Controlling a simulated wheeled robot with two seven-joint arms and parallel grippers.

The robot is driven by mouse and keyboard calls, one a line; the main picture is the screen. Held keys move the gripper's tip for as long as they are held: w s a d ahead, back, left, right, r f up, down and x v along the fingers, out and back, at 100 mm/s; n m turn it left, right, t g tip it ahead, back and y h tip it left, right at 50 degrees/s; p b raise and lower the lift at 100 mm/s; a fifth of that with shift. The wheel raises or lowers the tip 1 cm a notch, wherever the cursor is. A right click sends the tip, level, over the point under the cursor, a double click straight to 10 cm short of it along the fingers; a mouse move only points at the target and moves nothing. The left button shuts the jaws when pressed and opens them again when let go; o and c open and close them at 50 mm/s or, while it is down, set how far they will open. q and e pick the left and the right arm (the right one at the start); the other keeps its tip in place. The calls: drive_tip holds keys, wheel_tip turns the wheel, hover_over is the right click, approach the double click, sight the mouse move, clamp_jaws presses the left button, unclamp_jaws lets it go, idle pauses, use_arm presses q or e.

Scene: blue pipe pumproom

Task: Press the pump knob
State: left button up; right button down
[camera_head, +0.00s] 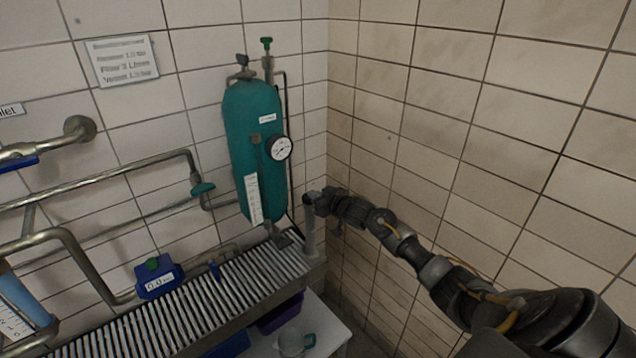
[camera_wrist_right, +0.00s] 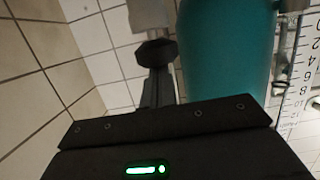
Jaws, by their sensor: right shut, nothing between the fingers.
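The dark pump knob (camera_head: 309,198) sits on top of a pale upright cylinder (camera_head: 312,235) at the right end of the slatted rack. My right gripper (camera_head: 322,196) comes in from the right at the knob's height. It is shut and empty. In the right wrist view, the black faceted knob (camera_wrist_right: 157,52) shows just beyond the closed fingers (camera_wrist_right: 158,88), with the grey cylinder (camera_wrist_right: 148,14) above it in the picture. The fingertips partly overlap the knob, and I cannot tell whether they touch it. My left gripper is not in view.
A teal tank (camera_head: 250,125) with a gauge (camera_head: 280,148) stands just left of the knob, also in the wrist view (camera_wrist_right: 225,50). The slatted rack (camera_head: 215,305) extends left, with pipes (camera_head: 110,180) behind it. The tiled wall (camera_head: 450,120) is close on the right.

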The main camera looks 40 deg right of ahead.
drive_tip(key=s+r+p, duration=0.1)
drive_tip(key=s+r, duration=0.5)
drive_tip(key=s, duration=0.3)
drive_tip(key=shift+s+d+r, duration=0.2)
drive_tip(key=shift+s+d, duration=0.05)
drive_tip(key=shift+s, duration=0.15)
idle(1.5)
wheel_tip(320, 180, up, 6)
drive_tip(key=shift+w+f+p, duration=0.1)
drive_tip(key=shift+w+p, duration=0.05)
drive_tip(key=shift+p, duration=0.15)
idle(0.4)
